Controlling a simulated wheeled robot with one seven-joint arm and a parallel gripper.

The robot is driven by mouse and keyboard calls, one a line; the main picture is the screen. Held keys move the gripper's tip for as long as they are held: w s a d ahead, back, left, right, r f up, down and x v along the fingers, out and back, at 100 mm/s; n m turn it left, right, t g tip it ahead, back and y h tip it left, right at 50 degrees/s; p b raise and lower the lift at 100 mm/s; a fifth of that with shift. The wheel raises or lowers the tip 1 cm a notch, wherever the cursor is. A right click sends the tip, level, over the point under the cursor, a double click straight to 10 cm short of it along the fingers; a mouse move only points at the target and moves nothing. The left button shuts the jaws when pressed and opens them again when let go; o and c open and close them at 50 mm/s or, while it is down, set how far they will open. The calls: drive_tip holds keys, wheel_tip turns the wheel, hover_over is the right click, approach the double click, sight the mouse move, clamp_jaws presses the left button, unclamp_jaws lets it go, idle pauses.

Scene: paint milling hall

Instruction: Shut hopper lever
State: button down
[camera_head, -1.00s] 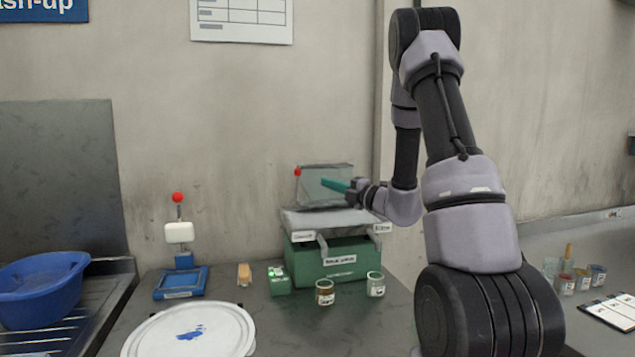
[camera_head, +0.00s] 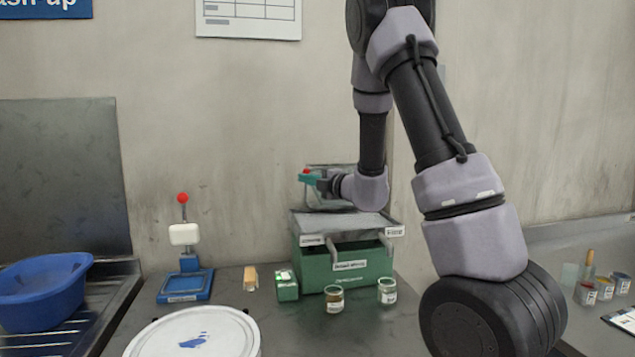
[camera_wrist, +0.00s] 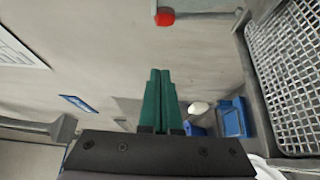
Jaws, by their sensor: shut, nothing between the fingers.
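The green mill (camera_head: 345,265) stands on the bench against the wall, with a hopper (camera_head: 345,222) on top. The hopper lever's red knob (camera_head: 306,171) is at the hopper's back left in the head view. In the wrist view the knob (camera_wrist: 165,18) is at the top, on a grey rod running right. My gripper (camera_head: 303,177) is at the knob, its teal fingers pointing left; whether they touch is unclear. In the wrist view its shut, empty fingertips (camera_wrist: 160,72) point toward the knob, with a gap in the picture. My wrist hides part of the hopper's back.
A mesh guard (camera_wrist: 290,70) is close on the right in the wrist view. Left of the mill stands a blue-based device (camera_head: 185,285) with its own red ball. Jars (camera_head: 334,298), a green box (camera_head: 287,285) and a white lid (camera_head: 195,335) are in front.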

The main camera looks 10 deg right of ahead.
sight(305, 170)
drive_tip(key=shift+w+d, duration=0.2)
drive_tip(key=shift+w, duration=0.65)
drive_tip(key=shift+w+d, duration=0.25)
drive_tip(key=shift+w, duration=0.6)
drive_tip(key=shift+w+d, duration=0.2)
drive_tip(key=shift+w, duration=0.65)
drive_tip(key=shift+w+r, duration=0.4)
drive_tip(key=shift+w, duration=0.4)
drive_tip(key=shift+w+r, duration=0.35)
drive_tip(key=shift+w, duration=0.45)
